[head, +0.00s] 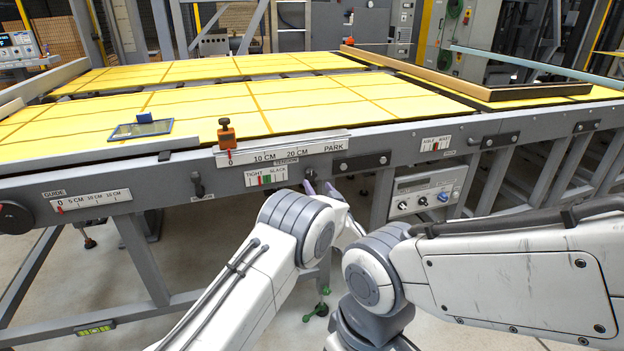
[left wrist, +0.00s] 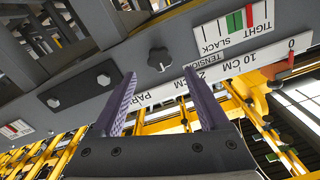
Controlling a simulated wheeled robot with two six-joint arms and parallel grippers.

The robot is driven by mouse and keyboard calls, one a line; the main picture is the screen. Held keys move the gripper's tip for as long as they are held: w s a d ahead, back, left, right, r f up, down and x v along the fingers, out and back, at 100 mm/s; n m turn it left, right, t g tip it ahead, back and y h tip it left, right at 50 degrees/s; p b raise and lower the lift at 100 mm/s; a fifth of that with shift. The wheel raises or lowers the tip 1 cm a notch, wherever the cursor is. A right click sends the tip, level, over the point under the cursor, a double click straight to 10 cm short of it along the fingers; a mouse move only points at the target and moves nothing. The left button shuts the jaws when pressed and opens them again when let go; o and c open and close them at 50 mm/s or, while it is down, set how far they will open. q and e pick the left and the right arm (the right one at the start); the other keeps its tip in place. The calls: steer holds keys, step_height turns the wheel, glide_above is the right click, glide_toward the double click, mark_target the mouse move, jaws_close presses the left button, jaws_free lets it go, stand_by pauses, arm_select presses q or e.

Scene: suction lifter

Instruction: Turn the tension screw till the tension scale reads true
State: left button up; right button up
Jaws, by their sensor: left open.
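The tension scale (head: 266,176) is a white plate marked TIGHT and SLACK on the table's front rail. In the left wrist view the scale (left wrist: 234,30) shows a green band with a red mark at its TIGHT-side edge. The tension screw (head: 310,174) is a dark lobed knob right of the scale; it also shows in the left wrist view (left wrist: 160,60). My left gripper (head: 320,188) is open, its purple fingers (left wrist: 160,74) apart and pointing at the rail. The knob lies ahead between the fingertips, with no contact visible. My right gripper is out of view.
A PARK centimetre scale (head: 300,149) with an orange slider (head: 226,134) runs just above. A black bolted plate (head: 362,163) sits right of the knob. A control box (head: 425,193) hangs further right. A blue-framed plate (head: 141,129) lies on the yellow tabletop.

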mark_target(312, 176)
arm_select(q)
steer(key=x, duration=0.6)
steer(key=shift+w, duration=0.25)
jaws_close()
steer(key=shift+b, duration=0.3)
